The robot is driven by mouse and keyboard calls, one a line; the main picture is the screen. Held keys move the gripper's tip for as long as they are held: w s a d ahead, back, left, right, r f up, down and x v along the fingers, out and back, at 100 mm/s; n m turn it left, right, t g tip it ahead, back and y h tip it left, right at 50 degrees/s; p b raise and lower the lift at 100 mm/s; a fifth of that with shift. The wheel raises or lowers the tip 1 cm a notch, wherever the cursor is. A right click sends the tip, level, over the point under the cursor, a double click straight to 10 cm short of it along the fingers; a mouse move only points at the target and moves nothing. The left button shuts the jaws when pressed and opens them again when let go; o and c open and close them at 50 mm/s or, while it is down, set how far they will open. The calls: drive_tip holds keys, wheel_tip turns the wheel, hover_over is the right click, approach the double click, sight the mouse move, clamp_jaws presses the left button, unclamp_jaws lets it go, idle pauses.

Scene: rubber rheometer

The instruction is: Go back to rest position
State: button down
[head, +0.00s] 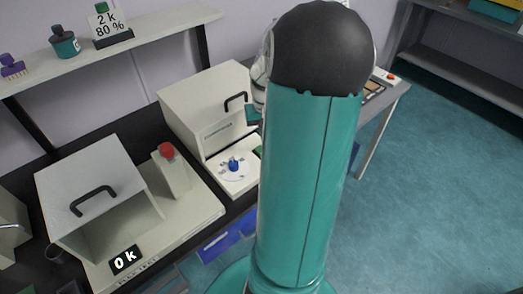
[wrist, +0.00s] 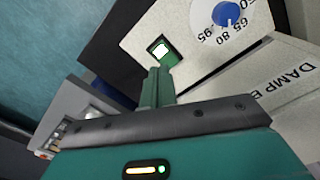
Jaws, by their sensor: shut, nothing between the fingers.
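My gripper (wrist: 158,88) shows in the wrist view with its green fingers together and nothing between them. The fingertips are close to a small lit white switch in a green frame (wrist: 160,49); I cannot tell whether they touch it. The switch sits on a pale panel beside a blue knob (wrist: 227,14) with a numbered dial. In the head view a similar blue knob (head: 234,165) shows on the front of a white machine (head: 205,105). My teal arm hides the gripper and part of that machine there.
A white machine with a red knob (head: 166,150) and a "0 k" display (head: 125,260) stands at the lower left. A wall shelf (head: 160,27) holds a jar (head: 65,43) and a "2 k 80 %" sign (head: 109,28). Open teal floor (head: 430,190) lies to the right.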

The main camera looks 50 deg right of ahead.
drive_tip(key=shift+r, duration=0.1)
idle(0.5)
drive_tip(key=w+a+r+n+t+h, duration=0.1)
drive_tip(key=w+a+r+n, duration=0.1)
drive_tip(key=a+r, duration=0.5)
drive_tip(key=w+a+r+n+t+h, duration=0.15)
drive_tip(key=a+r, duration=0.25)
drive_tip(key=a, duration=0.6)
drive_tip(key=s+a+r+n+t+y, duration=0.1)
drive_tip(key=s+a+r+n, duration=0.1)
drive_tip(key=a, duration=0.7)
drive_tip(key=s+a+r+n+t+y, duration=0.1)
drive_tip(key=s+a+r+n+t, duration=0.1)
drive_tip(key=a, duration=0.8)
drive_tip(key=shift+s+r+n, duration=0.55)
drive_tip(key=shift+s+r, duration=0.25)
drive_tip(key=shift+s, duration=0.35)
drive_tip(key=shift+y, duration=0.25)
